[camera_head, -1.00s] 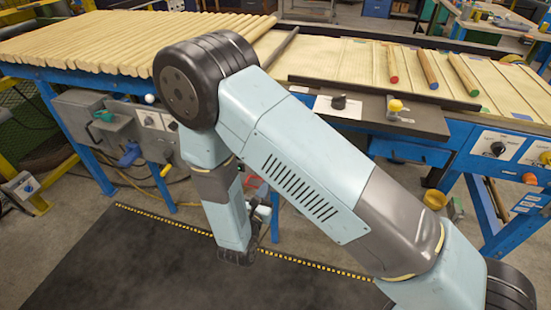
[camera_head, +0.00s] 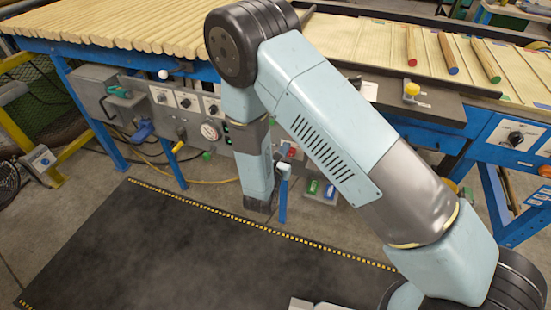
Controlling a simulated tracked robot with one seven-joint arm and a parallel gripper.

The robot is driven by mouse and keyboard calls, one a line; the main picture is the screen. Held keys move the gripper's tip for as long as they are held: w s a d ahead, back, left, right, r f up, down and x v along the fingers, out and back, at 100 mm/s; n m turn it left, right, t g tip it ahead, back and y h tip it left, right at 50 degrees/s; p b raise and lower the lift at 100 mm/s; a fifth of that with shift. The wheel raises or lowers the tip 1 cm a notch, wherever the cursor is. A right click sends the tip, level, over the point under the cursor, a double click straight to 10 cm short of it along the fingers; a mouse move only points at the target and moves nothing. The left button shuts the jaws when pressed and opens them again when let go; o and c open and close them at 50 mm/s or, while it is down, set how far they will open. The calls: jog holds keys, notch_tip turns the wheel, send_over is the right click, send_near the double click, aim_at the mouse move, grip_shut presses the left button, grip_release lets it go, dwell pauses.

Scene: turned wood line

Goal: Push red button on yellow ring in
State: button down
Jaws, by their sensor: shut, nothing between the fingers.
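I cannot make out a red button on a yellow ring for certain. A small red part (camera_head: 291,152) shows under the table, just right of my forearm; I cannot tell whether it has a yellow ring. An orange-red knob (camera_head: 545,171) shows at the right edge, cut off by the picture, with no clear yellow ring. My forearm hangs down in front of the table's control panel. My gripper does not show; the wrist end of the arm is dark and the fingers are hidden.
The control panel (camera_head: 196,128) under the table has knobs and a gauge. A yellow knob (camera_head: 411,89) sits on the dark ledge.

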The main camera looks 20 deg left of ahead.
jog(key=shift+w+d, duration=0.15)
jog(key=shift+w, duration=1.15)
jog(key=shift+w+d, duration=0.1)
jog(key=shift+w, duration=1.15)
jog(key=shift+w+d+r, duration=0.1)
jog(key=shift+w+r, duration=0.05)
jog(key=shift+w, duration=0.85)
jog(key=s+a, duration=0.1)
jog(key=s, duration=1.3)
jog(key=shift+s+a+f, duration=0.15)
jog(key=shift+s+f, duration=0.05)
jog(key=shift+s, duration=0.05)
